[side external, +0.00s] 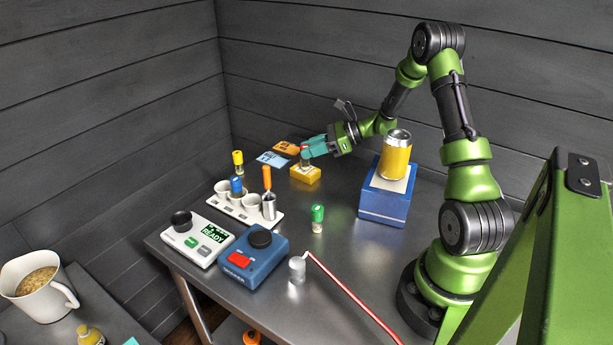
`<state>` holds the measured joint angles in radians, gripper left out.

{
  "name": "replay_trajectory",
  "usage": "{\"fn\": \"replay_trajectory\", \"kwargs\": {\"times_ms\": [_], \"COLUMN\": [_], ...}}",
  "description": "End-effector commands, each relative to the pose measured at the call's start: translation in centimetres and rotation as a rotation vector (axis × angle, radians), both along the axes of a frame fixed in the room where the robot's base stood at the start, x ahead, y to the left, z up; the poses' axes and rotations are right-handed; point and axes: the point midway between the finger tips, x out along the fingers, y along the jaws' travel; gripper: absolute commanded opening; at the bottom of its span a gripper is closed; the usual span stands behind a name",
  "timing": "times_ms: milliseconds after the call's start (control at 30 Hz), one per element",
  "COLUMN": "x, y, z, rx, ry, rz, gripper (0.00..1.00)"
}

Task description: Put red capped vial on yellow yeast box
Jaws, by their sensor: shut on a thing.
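The yellow yeast box (311,176) is a small low block on the metal table, toward the back middle. The red capped vial (304,155) is small and upright over the box's left part. My gripper (306,152) has teal fingers, reaches in from the right and is shut on the vial near its cap. The vial's lower end is at the box's top. At this size I cannot tell whether it touches the box or hovers just above it.
A green capped vial (317,218) stands mid-table. A white rack (235,207) with cups and capped vials stands left. The blue box (384,204) bearing a yellow can (396,158) stands right. Two devices and a red rod (345,290) lie in front. Cards lie behind the yeast box.

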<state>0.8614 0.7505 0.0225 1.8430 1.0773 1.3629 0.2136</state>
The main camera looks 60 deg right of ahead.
Motion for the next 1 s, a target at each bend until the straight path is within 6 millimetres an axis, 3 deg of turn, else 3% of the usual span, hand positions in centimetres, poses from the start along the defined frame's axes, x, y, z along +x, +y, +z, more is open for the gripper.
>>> {"fn": "replay_trajectory", "kwargs": {"times_ms": [333, 367, 500, 833, 1000], "x": [0.0, 0.0, 0.0, 0.0, -1.8], "y": [0.0, 0.0, 0.0, 0.0, -1.4], "z": [-0.3, -0.3, -0.3, 0.1, 1.0], "rx": [-0.001, -0.002, -0.002, -0.003, -0.004], "ry": [-0.001, -0.001, -0.001, -0.002, -0.001], "rz": [-0.001, 0.000, 0.000, 0.000, -0.005], "gripper": [0.00, 0.33, 0.54, 0.54, 0.54]}}
